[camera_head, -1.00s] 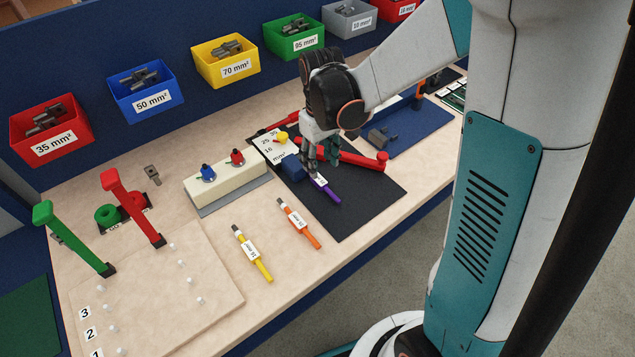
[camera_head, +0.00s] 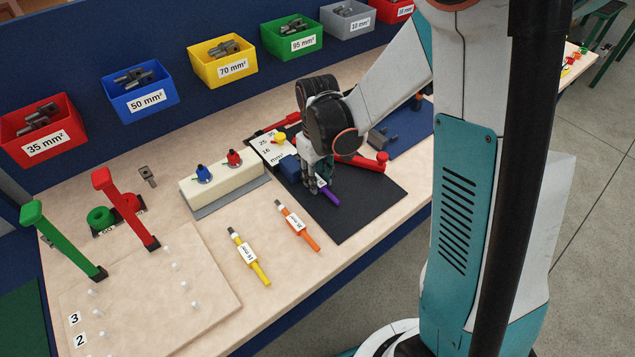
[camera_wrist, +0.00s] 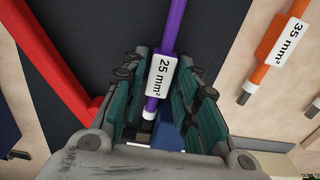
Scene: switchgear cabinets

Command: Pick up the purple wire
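The purple wire (camera_head: 329,196) lies over the black mat (camera_head: 370,208), with its near end at the blue block of the crimping tool. In the wrist view the purple wire (camera_wrist: 173,35) carries a white "25 mm²" label and runs between the two fingers. My gripper (camera_wrist: 166,95) is open around it, with a finger on each side and gaps visible beside the wire. In the head view my gripper (camera_head: 318,180) is low over the mat at the wire, and its fingers partly hide the label.
An orange wire (camera_head: 298,226) and a yellow wire (camera_head: 250,257) lie on the table to the left. A red-handled tool (camera_head: 362,160) is beside my gripper. A cream block (camera_head: 226,184) with two knobs stands left. Labelled bins (camera_head: 222,67) line the back.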

